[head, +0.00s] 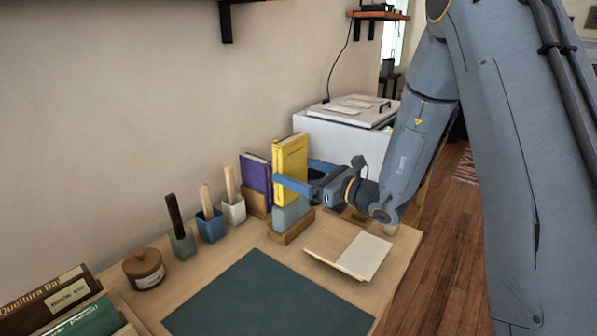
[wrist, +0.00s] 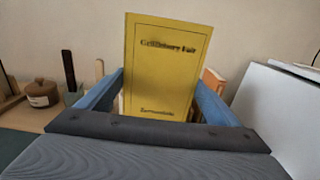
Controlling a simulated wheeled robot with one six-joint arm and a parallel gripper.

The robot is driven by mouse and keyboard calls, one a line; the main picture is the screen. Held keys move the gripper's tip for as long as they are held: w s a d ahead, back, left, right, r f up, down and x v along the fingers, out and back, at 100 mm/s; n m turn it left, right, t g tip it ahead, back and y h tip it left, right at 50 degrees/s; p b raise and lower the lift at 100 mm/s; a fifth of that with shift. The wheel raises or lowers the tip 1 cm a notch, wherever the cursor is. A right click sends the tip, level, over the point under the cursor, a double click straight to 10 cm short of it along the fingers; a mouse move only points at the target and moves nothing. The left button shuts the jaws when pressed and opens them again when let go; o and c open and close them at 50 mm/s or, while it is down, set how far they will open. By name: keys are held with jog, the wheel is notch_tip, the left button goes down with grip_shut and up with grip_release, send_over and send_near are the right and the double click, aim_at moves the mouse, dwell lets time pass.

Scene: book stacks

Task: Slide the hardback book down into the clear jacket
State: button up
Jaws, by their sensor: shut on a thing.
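The yellow hardback book (head: 290,157) stands upright in the head view, and its front cover faces me in the wrist view (wrist: 165,65). My gripper (head: 292,177) is shut on it, with one blue finger along each side. Directly below the book, a pale blue-grey, see-through-looking sleeve, which I take to be the clear jacket (head: 289,216), stands in a wooden base (head: 290,233). The book's lower edge meets or overlaps the jacket's top; I cannot tell whether it is inside. In the wrist view my gripper body hides the book's lower end and the jacket.
A purple book (head: 256,175) stands in a wooden holder just behind. Small pots with upright handles (head: 211,226) and a lidded brown jar (head: 144,268) are to the left. A dark green mat (head: 270,298) is bare.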

jog(key=shift+f+b, duration=2.9)
jog(key=shift+f, duration=1.6)
jog(key=o, duration=1.4)
jog(key=shift+c, duration=0.2)
jog(key=shift+s, duration=0.1)
jog(key=v, duration=0.7)
jog(key=shift+s+d+b, duration=0.15)
jog(key=shift+d+b, duration=0.15)
jog(key=shift+d, duration=0.1)
jog(key=shift+a, duration=0.1)
